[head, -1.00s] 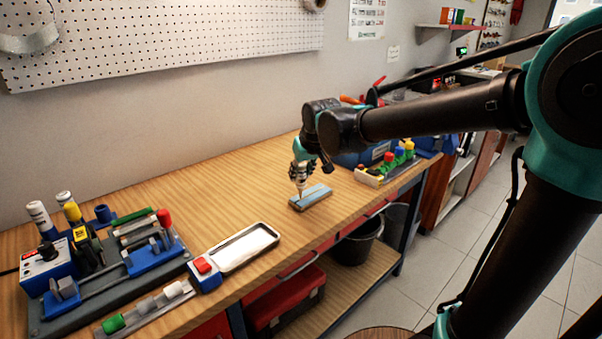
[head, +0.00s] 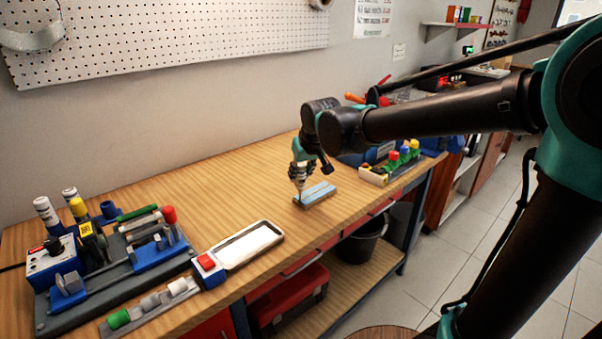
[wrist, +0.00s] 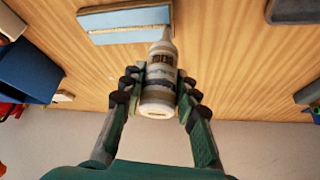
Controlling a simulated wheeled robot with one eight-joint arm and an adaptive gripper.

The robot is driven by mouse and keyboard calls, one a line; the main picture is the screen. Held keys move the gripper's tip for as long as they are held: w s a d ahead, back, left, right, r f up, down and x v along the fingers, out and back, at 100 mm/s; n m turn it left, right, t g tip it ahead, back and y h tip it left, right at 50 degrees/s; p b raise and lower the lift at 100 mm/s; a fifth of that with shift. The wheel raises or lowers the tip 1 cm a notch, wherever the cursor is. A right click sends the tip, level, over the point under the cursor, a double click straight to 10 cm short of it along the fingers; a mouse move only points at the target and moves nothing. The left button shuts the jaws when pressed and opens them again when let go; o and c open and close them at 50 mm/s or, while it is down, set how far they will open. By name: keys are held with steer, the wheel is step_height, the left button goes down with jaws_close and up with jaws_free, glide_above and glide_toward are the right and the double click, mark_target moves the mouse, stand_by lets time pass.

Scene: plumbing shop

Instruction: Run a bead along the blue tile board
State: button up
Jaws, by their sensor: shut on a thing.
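The blue tile board (head: 322,190) lies flat on the wooden bench. In the wrist view it is at the top left (wrist: 115,18), with a pale line running lengthwise along it. My gripper (head: 298,172) is shut on a pale bottle with a dark-marked label (wrist: 160,75). The bottle is held nozzle down, with its tip at one end of the board, the left end in the head view. I cannot tell whether the tip touches the board. Both finger pads press the bottle's sides in the wrist view (wrist: 159,92).
A shallow metal tray (head: 283,235) and a fixture board with blue clamps (head: 110,288) stand to the left. A rack with coloured caps (head: 375,178) stands to the right. The bench top (head: 225,185) behind the tile board is clear.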

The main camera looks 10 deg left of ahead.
steer(key=shift+r, duration=3.5)
